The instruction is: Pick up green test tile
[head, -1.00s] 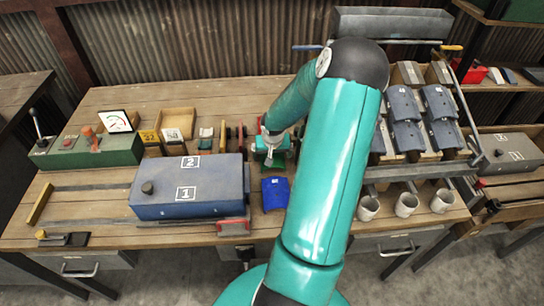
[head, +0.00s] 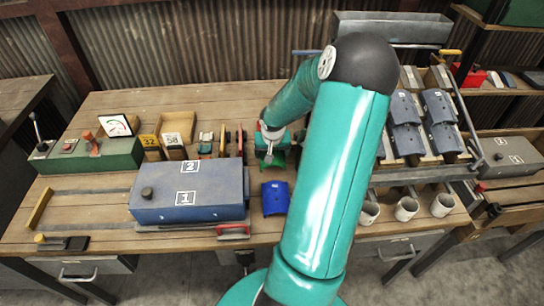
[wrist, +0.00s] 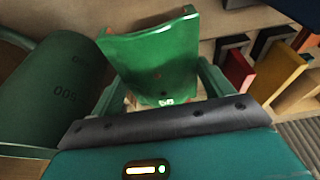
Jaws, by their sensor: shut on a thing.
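The green test tile (wrist: 158,62) is a curved, glossy green plate with a small white mark near its lower edge. In the wrist view it sits between the fingers of my gripper (wrist: 160,90), which is shut on it. In the head view my gripper (head: 268,150) is over the middle of the bench, just behind a blue tile (head: 275,197). The green tile shows there only as a small green patch (head: 277,159), partly hidden by the gripper. I cannot tell whether it touches the bench.
A blue-grey box (head: 188,195) marked 1 and 2 stands left of the blue tile. A rack of grey-blue tiles (head: 405,125) and several white cups (head: 407,208) are at right. A dark green curved body (wrist: 55,95) is close at left.

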